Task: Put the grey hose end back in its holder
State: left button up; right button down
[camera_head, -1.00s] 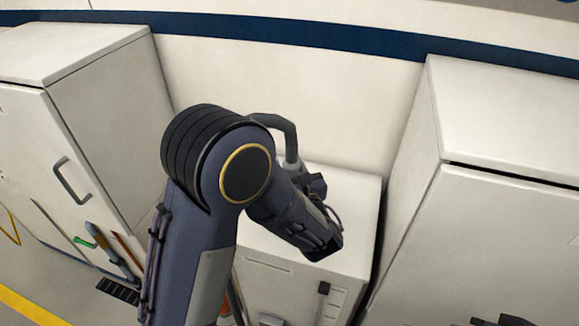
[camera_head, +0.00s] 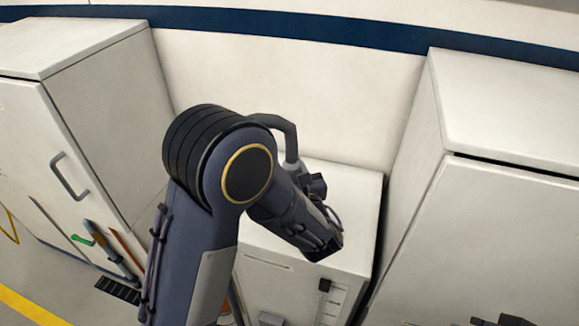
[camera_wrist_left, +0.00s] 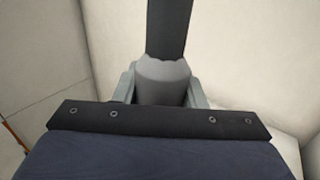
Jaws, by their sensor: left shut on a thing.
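The grey hose end (camera_wrist_left: 163,83) is a smooth grey cylinder, with a darker length of hose (camera_wrist_left: 168,28) running up from it in the left wrist view. My left gripper (camera_wrist_left: 162,92) is shut on it, with a pale finger pressed along each side. In the head view the bent grey hose (camera_head: 290,142) shows behind my left arm, above the low cabinet. I cannot make out the holder in either view.
A low white cabinet (camera_head: 350,200) stands against the wall behind my left wrist. A tall white cabinet (camera_head: 510,100) stands on the right, and a white cabinet with a grey handle (camera_head: 70,178) on the left. A green object (camera_head: 83,240) shows low at the left.

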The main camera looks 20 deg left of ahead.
pick_arm(q)
jog(key=shift+f+b, duration=0.7)
jog(key=shift+f, duration=0.15)
jog(key=shift+f+b, duration=0.6)
jog(key=shift+f, duration=0.05)
dwell(0.3)
jog(key=o, duration=1.4)
jog(key=shift+c, duration=0.2)
jog(key=shift+s, duration=0.1)
